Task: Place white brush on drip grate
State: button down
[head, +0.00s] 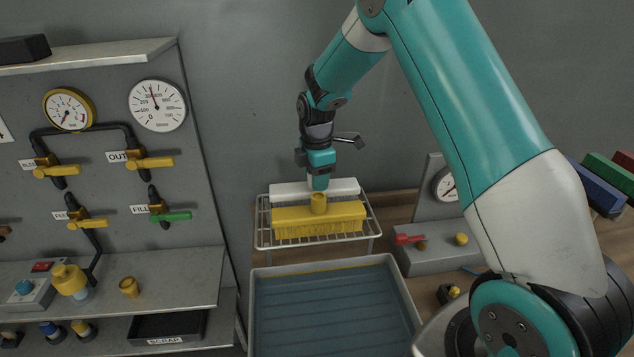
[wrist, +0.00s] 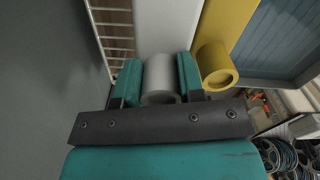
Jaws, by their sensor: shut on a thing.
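The white brush (head: 285,191) is at the rear part of the wire drip grate (head: 262,228), just behind the yellow brush (head: 335,213). My gripper (head: 319,183) comes down from above and is shut on the white brush's round socket. The wrist view shows this socket (wrist: 159,80) between my two fingers (wrist: 159,68), with the white body (wrist: 165,28) beyond it. The yellow brush (wrist: 228,28) lies close alongside. The white brush's bristles are hidden, so I cannot tell whether it rests on the grate or hangs just above it.
A blue-grey tray (head: 330,312) stands in front of the grate. A panel with gauges and yellow-handled valves (head: 155,162) is at left, above a shelf (head: 190,280). A grey control box (head: 440,258) is at right. The wall is close behind the grate.

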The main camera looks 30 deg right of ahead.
jog(key=shift+f, duration=1.15)
jog(key=shift+f, duration=0.15)
jog(key=c, duration=1)
grip_release()
